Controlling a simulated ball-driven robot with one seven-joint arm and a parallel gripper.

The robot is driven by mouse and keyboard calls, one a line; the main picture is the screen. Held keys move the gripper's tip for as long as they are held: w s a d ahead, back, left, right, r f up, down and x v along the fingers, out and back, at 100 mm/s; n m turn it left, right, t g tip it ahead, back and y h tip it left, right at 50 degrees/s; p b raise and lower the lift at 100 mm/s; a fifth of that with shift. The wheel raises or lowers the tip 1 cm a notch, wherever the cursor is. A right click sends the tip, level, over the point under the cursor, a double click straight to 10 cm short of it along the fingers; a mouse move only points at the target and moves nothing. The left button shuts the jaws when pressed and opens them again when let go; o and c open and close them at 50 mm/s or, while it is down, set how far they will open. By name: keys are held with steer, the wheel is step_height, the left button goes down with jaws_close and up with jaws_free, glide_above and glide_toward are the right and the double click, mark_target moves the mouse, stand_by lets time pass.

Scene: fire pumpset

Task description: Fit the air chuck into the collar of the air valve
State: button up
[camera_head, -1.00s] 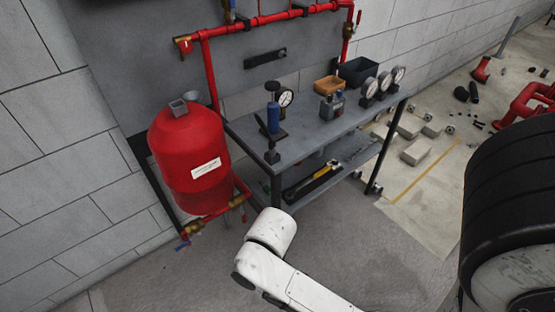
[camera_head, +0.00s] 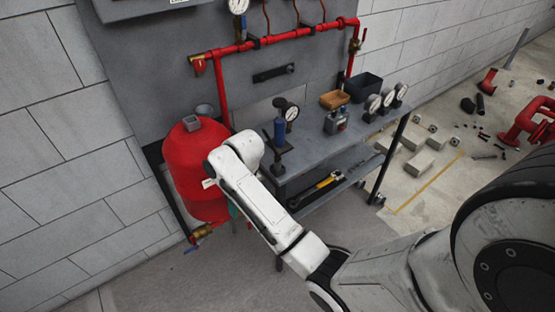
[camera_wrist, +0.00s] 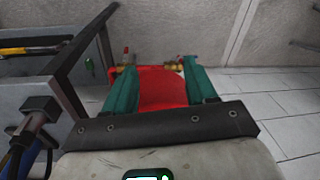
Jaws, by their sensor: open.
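My gripper (camera_wrist: 158,72) has two green fingers standing apart with nothing between them. In the head view my white arm hides most of it, and a bit of green shows beside the red tank. The red tank (camera_head: 186,152) stands by the wall; it also shows behind and between the fingers in the wrist view (camera_wrist: 162,92). A brass valve (camera_head: 202,231) sits at the tank's foot. I cannot tell which fitting is the air valve, and I cannot pick out the air chuck.
A grey workbench (camera_head: 325,151) holds a blue hand pump (camera_head: 280,132), a gauge (camera_head: 291,113), an orange tray (camera_head: 334,99) and a dark bin (camera_head: 363,87). Blocks (camera_head: 418,163) and red pipe parts (camera_head: 525,120) lie on the floor at right. Floor before the bench looks clear.

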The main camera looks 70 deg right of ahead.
steer(key=d+r+m+p, duration=0.1)
steer(key=d+r, duration=0.3)
steer(key=d, duration=0.2)
steer(key=d+r+p, duration=0.1)
steer(key=d+r, duration=0.2)
steer(key=d, duration=0.3)
steer(key=m+g+p, duration=0.1)
glide_toward(278, 157)
steer(key=shift+w+a+f+h, duration=0.1)
steer(key=shift+w+a+h, duration=0.05)
steer(key=shift+a+h, duration=0.2)
steer(key=shift+d+f+m, duration=0.15)
steer(key=shift+f+m, duration=0.1)
steer(key=shift+m, duration=0.05)
step_height(278, 157, down, 10)
steer(key=shift+f+p, duration=0.1)
steer(key=shift+p, duration=0.6)
steer(key=shift+c, duration=0.4)
jaws_close()
